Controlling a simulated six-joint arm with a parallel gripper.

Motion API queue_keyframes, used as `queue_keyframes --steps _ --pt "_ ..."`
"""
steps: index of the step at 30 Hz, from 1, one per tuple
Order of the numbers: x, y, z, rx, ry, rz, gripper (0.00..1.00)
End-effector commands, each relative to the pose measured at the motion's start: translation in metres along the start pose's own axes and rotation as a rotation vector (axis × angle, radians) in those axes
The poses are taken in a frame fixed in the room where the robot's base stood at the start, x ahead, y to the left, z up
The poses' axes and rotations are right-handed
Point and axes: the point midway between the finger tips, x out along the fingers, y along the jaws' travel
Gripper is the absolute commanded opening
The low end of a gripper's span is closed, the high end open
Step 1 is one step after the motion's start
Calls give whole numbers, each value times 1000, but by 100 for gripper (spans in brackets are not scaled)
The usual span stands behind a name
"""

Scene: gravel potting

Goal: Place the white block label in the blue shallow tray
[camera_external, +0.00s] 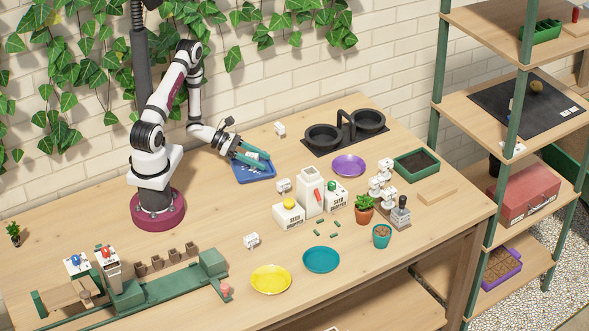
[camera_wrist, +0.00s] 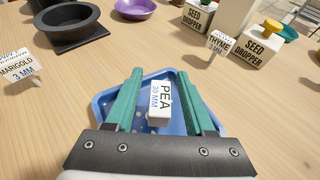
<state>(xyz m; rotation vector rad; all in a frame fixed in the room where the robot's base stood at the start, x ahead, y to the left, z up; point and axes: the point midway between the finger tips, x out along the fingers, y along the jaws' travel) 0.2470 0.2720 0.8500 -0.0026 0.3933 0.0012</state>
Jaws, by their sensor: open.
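A white block label (camera_wrist: 159,103) reading "PEA 30 MM" shows in the wrist view between my two green fingers. It appears to lie in the blue shallow tray (camera_wrist: 139,120), with blue surface visible around it. My gripper (camera_wrist: 159,74) is open, with a gap on each side of the label. In the external view my gripper (camera_external: 255,158) is low over the blue tray (camera_external: 267,177), near the back middle of the table. The label cannot be made out clearly there, as the fingers cover much of the tray.
A marigold label (camera_wrist: 17,68) and a thyme label (camera_wrist: 216,44) stand nearby. White seed droppers (camera_external: 289,215) are right of the tray, with a black double basin (camera_external: 322,138) and purple dish (camera_external: 348,166) behind. Yellow (camera_external: 271,280) and teal (camera_external: 321,260) dishes lie in front.

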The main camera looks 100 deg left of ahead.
Motion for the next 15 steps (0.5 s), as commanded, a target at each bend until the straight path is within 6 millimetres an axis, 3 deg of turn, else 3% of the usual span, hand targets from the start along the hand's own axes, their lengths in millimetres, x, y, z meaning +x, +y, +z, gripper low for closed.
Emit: queue_keyframes --steps 4,9,15 --pt "-14 1 2 -1 0 4 54" --pt "-56 1 5 1 0 6 54" --pt "-71 0 50 6 0 1 54"
